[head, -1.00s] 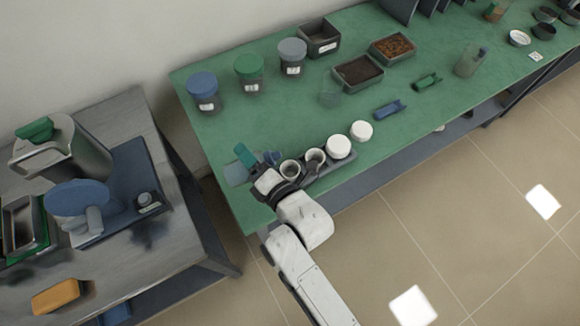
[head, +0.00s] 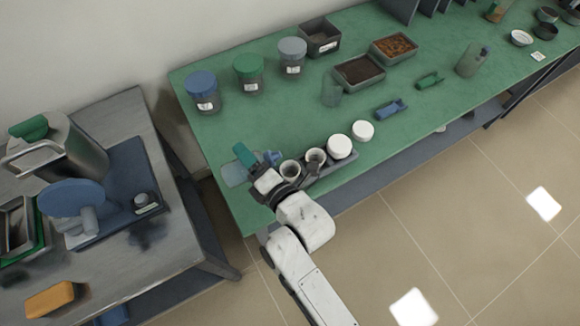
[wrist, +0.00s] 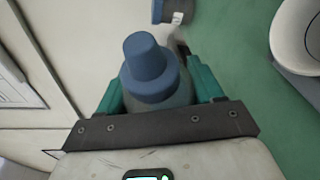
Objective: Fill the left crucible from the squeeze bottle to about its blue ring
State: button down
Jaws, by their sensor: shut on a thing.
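My gripper (head: 262,163) is shut on the squeeze bottle. The bottle's blue cap (wrist: 147,62) and grey shoulder show between the green fingers in the wrist view (wrist: 160,95). In the head view, the bottle's blue part (head: 272,157) is just left of the left crucible, and a pale translucent body (head: 234,174) shows left of the fingers. The left crucible (head: 290,168) is open, white, and upright at the front of the green bench. A second open crucible (head: 315,156) stands to its right. The fill level and blue ring cannot be made out.
Two white round-topped things (head: 339,147) stand right of the crucibles. Jars with blue (head: 201,82), green (head: 248,66) and grey (head: 292,48) lids stand at the back. A clear beaker (head: 331,92) and blue holder (head: 390,108) are farther right. A grey side table (head: 150,250) is left.

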jog(key=shift+f+m+y+b, duration=0.35)
jog(key=shift+m+b, duration=0.25)
jog(key=shift+b, duration=2.45)
dwell(2.7)
jog(key=shift+r, duration=0.1)
dwell(0.3)
jog(key=shift+r+n+p, duration=0.5)
jog(key=shift+n+p, duration=0.05)
jog(key=shift+n, duration=0.05)
jog(key=shift+f, duration=0.15)
jog(key=shift+w+d+r+n+h+p, duration=0.1)
jog(key=shift+d+r+n+h+p, duration=0.05)
jog(key=shift+r+n+h+p, duration=0.45)
jog(key=shift+d+r+n+h+p, duration=0.2)
jog(key=shift+n+h+p, duration=0.15)
jog(key=shift+n+p, duration=0.35)
jog(key=shift+w+d+p, duration=0.1)
jog(key=shift+p, duration=0.25)
jog(key=shift+d+f+n+g, duration=0.1)
jog(key=shift+f+n+g, duration=0.05)
jog(key=shift+n+g, duration=0.2)
